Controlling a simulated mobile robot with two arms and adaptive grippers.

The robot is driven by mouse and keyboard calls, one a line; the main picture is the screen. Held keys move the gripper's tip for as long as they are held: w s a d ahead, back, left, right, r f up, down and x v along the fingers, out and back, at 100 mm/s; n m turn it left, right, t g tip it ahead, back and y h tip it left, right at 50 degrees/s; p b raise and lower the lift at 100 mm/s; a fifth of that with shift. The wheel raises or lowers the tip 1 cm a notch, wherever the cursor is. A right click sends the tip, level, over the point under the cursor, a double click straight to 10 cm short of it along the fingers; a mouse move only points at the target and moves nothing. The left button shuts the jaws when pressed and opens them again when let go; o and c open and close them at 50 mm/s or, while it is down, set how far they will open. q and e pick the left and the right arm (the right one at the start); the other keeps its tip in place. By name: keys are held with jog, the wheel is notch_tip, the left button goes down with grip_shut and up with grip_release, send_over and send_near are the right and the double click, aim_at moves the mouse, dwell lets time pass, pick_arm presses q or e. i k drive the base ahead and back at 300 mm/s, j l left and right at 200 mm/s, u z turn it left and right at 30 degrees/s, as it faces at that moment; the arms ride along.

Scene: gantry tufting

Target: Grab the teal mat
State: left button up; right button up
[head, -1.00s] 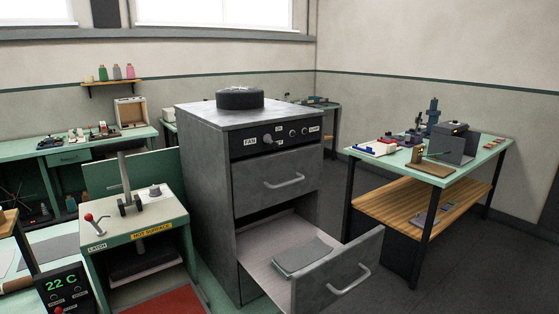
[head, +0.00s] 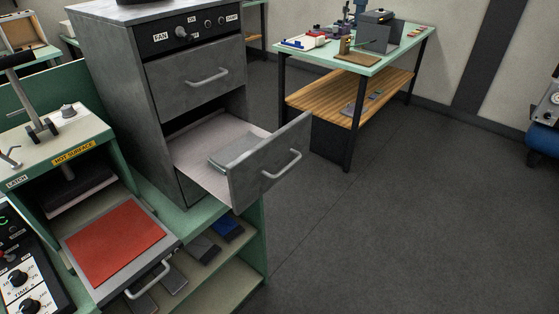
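A flat grey-teal mat (head: 234,149), the only thing here that looks like the teal mat, lies in the pulled-out lower drawer (head: 268,172) of the grey cabinet. The drawer front hides part of the mat's near right side. Neither of my grippers is in view, and nothing is seen touching the mat.
The cabinet's upper drawer (head: 203,78) is shut. A press (head: 60,150) marked hot surface stands at left, with a red pad (head: 114,240) on its pulled-out tray. A green-topped table (head: 375,55) stands behind. The floor at right (head: 400,220) is clear.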

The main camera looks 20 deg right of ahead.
aim_at(219, 161)
jog(key=u, duration=0.65)
jog(key=i+l+u, duration=0.1)
jog(key=l+u, duration=0.95)
jog(key=u, duration=0.15)
jog(key=l+u, duration=0.4)
jog(key=k+l+u, duration=0.15)
jog(key=l+u, duration=0.25)
jog(key=j, duration=0.1)
